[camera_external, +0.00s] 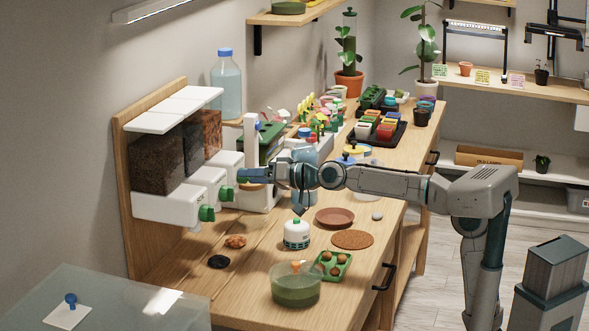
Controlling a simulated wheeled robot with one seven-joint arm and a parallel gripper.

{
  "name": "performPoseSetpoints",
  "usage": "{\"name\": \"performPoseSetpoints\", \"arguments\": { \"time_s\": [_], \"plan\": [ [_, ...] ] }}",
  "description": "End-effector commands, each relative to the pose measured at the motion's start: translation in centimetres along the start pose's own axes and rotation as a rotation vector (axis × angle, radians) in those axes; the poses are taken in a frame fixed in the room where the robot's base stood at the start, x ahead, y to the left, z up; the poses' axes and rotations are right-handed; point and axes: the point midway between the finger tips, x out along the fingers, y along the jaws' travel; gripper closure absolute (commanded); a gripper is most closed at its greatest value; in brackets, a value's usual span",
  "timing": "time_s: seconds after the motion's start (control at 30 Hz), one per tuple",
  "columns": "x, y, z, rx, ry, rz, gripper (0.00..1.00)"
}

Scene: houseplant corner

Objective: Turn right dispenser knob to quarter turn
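The dispenser is a wooden-backed wall unit (128,190) at the left, with clear bins of dark and reddish-brown fill above white outlets. Green knobs stick out at the front: a near knob (207,213) and a middle knob (226,194) show plainly. The right dispenser knob is at the far end, mostly hidden by my gripper (248,176). My arm reaches in from the right, with the gripper level and pointing left at that far outlet. The fingers are too small and covered to tell whether they grip the knob or how far it is turned.
Below the arm, the wooden bench (245,285) holds a white-and-green bottle (296,235), a reddish saucer (335,218), a brown disc (352,240), a green bowl (296,290) and a green tray (347,265). A blue-capped bottle (226,90) and flower pots stand behind.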

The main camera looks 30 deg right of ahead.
Motion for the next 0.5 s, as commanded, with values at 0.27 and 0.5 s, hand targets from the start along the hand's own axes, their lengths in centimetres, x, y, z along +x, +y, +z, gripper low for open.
{"name": "performPoseSetpoints", "arguments": {
  "time_s": [0.27,0.5],
  "plan": [
    [-0.6,0.1,-0.1,0.001,0.003,0.001,0.44],
    [-4.1,0.2,0.1,-0.001,0.006,0.001,0.44]
  ]
}}
